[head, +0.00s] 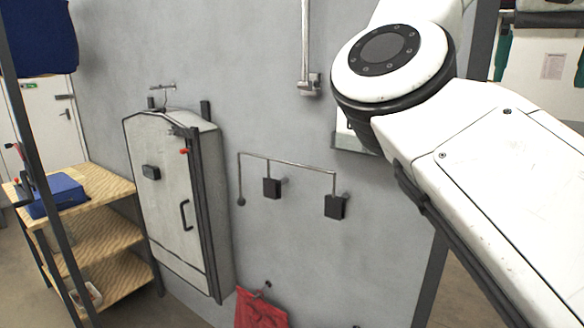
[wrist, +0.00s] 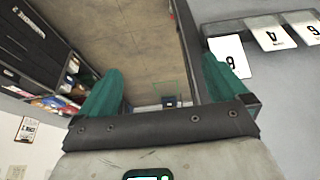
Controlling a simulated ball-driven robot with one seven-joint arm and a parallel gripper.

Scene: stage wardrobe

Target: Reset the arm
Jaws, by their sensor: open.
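My gripper (wrist: 163,82) shows in the wrist view with its two green fingers spread wide on a dark bar. It is open, and nothing is between the fingers; bare floor shows beyond them. In the head view, my white arm crosses the right side from the top centre to the lower right. A dark bar with two green shapes hanging down at the top right edge of the head view looks like my gripper (head: 541,72), partly cut off by the frame.
A grey wall cabinet (head: 165,200) stands left of centre, with a wooden shelf (head: 105,240) holding a blue case (head: 57,195) beside it. A pipe (head: 290,165) and a red cloth (head: 260,308) are on the wall. Numbered cards (wrist: 272,35) and a dark rack (wrist: 35,50) flank the gripper.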

